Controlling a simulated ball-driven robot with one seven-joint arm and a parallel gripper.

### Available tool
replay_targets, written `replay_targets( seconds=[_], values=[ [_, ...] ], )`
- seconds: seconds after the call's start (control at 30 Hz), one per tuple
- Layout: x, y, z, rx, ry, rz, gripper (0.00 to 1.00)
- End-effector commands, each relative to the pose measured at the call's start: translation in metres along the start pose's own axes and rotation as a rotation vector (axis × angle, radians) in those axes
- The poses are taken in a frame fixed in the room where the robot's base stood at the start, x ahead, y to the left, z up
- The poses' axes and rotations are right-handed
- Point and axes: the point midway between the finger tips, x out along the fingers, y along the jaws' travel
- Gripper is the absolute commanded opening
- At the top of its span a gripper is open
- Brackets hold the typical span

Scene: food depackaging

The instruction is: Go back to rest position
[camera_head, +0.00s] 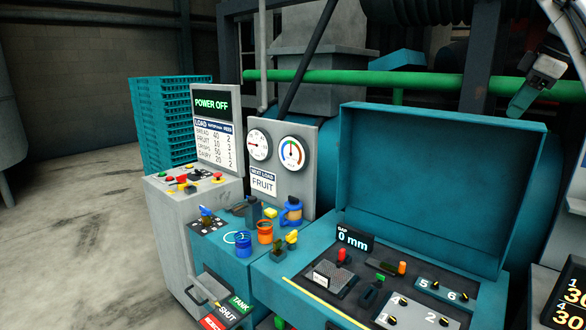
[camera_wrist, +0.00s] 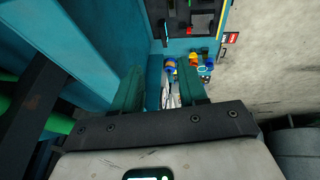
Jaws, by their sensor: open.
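My gripper (camera_head: 522,103) is at the upper right in the head view, raised above and to the right of the open teal lid (camera_head: 435,180). In the wrist view its two green fingers (camera_wrist: 160,84) stand apart with nothing between them but the distant console. It touches nothing that I can see. The control panel (camera_head: 375,290) lies below it, with a red knob, an orange knob, numbered switches and a display (camera_head: 354,242) reading 0 mm. The screen (camera_head: 212,105) reads POWER OFF. The sign (camera_head: 263,183) reads FRUIT under NEXT LOAD.
Two round gauges (camera_head: 291,152) stand behind the console. A blue and orange item (camera_head: 291,210) and an orange cup (camera_head: 265,232) are on the teal ledge. Teal crates (camera_head: 165,120) are stacked at left. A green pipe (camera_head: 400,80) crosses behind. The floor (camera_head: 80,230) at left is clear.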

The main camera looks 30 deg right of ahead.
Motion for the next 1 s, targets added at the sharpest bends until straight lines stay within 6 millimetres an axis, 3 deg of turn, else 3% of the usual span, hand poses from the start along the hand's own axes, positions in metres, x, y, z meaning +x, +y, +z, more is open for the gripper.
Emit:
replay_targets(
  seconds=[0.27, 0.57, 0.67, 0.77, 1.0],
  values=[
    [0.044, -0.008, -0.013, -0.001, -0.001, -0.025, 0.42],
    [0.127, -0.033, -0.034, 0.004, -0.005, -0.072, 0.42],
    [0.166, -0.051, -0.043, 0.008, -0.006, -0.094, 0.42],
    [0.219, -0.079, -0.054, 0.017, -0.008, -0.122, 0.42],
    [0.340, -0.172, -0.066, 0.063, -0.018, -0.184, 0.42]
  ],
)
